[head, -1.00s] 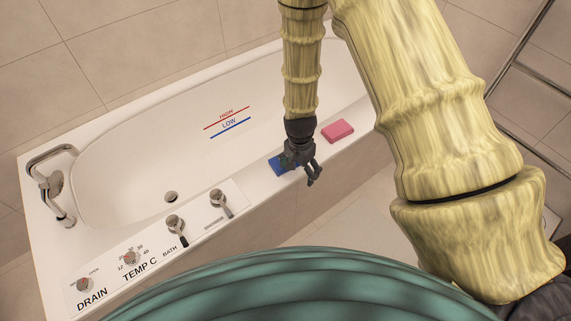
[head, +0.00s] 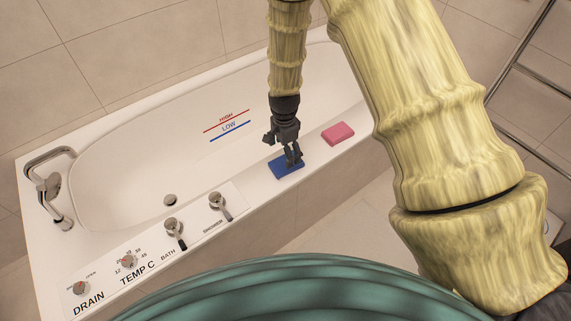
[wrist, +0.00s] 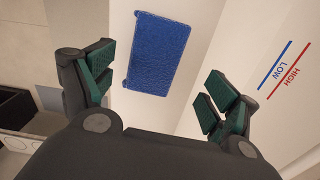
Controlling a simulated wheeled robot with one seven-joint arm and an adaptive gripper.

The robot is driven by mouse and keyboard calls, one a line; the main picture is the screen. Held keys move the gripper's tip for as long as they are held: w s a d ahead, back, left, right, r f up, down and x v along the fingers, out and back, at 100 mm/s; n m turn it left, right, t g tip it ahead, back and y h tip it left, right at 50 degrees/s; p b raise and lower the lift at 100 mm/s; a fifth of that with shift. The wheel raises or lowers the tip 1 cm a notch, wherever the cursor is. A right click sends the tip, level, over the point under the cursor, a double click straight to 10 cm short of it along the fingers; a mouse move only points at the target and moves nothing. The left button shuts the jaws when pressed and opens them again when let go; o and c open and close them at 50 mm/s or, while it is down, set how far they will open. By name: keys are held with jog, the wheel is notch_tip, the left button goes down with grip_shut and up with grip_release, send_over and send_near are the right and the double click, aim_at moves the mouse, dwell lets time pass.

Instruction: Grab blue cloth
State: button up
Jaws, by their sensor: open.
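The blue cloth (head: 283,170) lies flat on the near rim of the white bathtub (head: 243,176). It is a small folded-looking rectangle. My gripper (head: 281,152) is above the cloth and hides part of it in the head view. In the wrist view the cloth (wrist: 156,53) shows whole, ahead of and between the two fingers. My gripper (wrist: 158,96) is open there, with green pads apart and nothing between them. Contact between fingers and cloth does not show.
A pink cloth or sponge (head: 338,133) lies on the same rim to the right. Bath and shower handles (head: 219,206) and the drain and temperature dials (head: 127,261) sit to the left. The tub basin (head: 130,165) is empty.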

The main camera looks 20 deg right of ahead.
jog(key=f, duration=0.4)
jog(key=shift+s+d+f, duration=0.1)
jog(key=shift+s+d, duration=0.1)
jog(key=shift+s, duration=0.15)
jog(key=shift+f, duration=0.55)
jog(key=c, duration=1.1)
